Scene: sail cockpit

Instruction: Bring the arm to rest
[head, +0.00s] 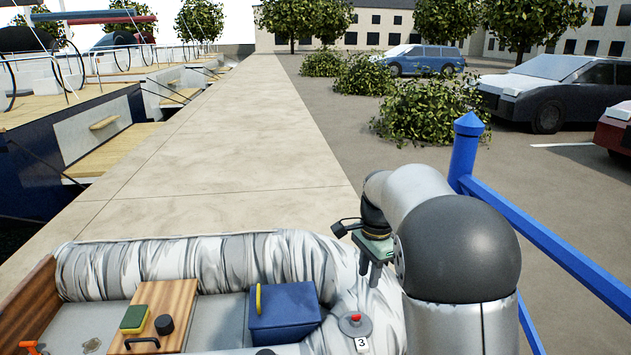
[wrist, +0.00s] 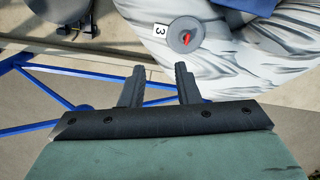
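My arm rises at the right of the head view, bent over a dark grey rounded joint. My gripper (head: 370,277) hangs beside it with its fingers pointing down, over the right end of the grey-and-white draped cushion (head: 190,262). In the wrist view my gripper (wrist: 160,72) shows two dark fingers apart with nothing between them, so it is open and empty. A grey disc with a red knob (head: 355,324) and a tag marked 3 (head: 362,345) lie below it. The disc also shows beyond the fingertips in the wrist view (wrist: 178,42). The fingers touch nothing that I can see.
A blue box (head: 284,312) with a yellow handle stands left of the disc. A wooden board (head: 178,296) carries a green-and-yellow block (head: 135,318) and a black round piece (head: 164,324). A blue railing (head: 555,250) runs close to my arm on the right.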

